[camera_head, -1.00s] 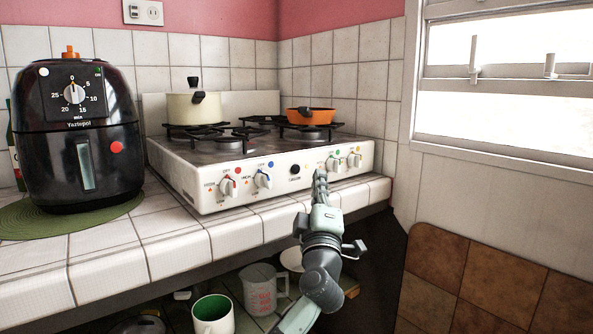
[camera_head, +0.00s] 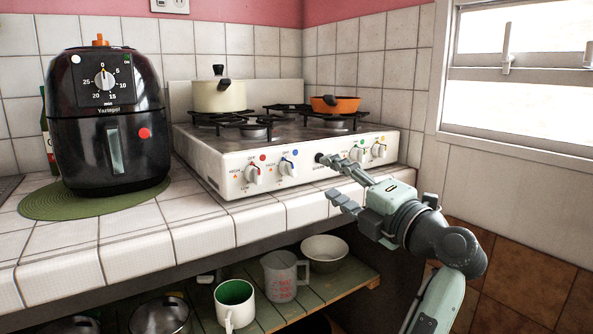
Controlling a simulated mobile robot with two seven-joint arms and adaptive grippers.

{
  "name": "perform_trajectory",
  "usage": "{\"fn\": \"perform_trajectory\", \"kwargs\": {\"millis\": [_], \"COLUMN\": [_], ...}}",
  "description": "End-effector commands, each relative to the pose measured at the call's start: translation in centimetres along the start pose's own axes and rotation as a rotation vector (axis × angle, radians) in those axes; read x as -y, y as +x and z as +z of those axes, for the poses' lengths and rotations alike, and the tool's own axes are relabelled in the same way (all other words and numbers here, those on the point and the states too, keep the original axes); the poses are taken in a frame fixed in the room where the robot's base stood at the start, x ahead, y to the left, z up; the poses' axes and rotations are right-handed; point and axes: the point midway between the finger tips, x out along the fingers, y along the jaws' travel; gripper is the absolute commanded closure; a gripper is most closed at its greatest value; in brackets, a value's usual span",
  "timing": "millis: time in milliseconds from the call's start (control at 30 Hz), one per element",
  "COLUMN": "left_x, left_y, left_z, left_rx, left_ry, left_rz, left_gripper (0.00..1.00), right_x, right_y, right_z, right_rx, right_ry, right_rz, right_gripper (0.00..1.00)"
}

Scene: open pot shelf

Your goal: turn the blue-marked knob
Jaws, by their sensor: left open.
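The blue-marked knob (camera_head: 286,167) is a white knob on the stove's front panel, with a blue dot above its right side. It is second from the left, beside the red-marked knob (camera_head: 252,174). My left gripper (camera_head: 331,176) is open and empty, in front of the panel and to the right of the blue-marked knob. Its fingers point left toward the panel and are apart from that knob. The upper fingertip overlaps the dark button area in the picture; I cannot tell whether it touches. My right gripper is not in view.
The white stove (camera_head: 222,163) carries a cream pot (camera_head: 219,97) and an orange pan (camera_head: 340,105). A black air fryer (camera_head: 108,125) stands left. Below the counter, a shelf (camera_head: 345,284) holds cups and a bowl (camera_head: 325,252).

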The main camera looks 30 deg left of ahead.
Motion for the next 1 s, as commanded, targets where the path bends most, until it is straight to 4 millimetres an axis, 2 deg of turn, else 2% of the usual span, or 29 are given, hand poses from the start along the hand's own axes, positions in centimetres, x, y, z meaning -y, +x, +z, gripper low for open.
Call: {"fn": "perform_trajectory", "kwargs": {"millis": [100,233,700,833,1000], "left_x": [0.5,0.6,1.1,1.2,1.3], "left_y": [-0.5,0.3,9.1,10.5,11.2], "left_z": [-0.9,-1.3,-1.7,-1.8,-1.8], "left_rx": [-0.048,-0.062,-0.060,-0.058,-0.057], "left_ry": [-0.058,-0.072,-0.069,-0.069,-0.070], "left_rz": [-0.053,-0.061,-0.058,-0.058,-0.060], "left_gripper": [0.49,0.49,0.49,0.49,0.49], "right_x": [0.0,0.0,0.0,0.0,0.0], "right_y": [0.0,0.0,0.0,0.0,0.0], "right_z": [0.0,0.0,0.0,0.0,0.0], "right_rx": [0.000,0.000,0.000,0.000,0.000], "right_ry": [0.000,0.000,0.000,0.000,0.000], "right_rz": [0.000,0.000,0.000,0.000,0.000], "right_gripper": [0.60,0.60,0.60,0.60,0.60]}}
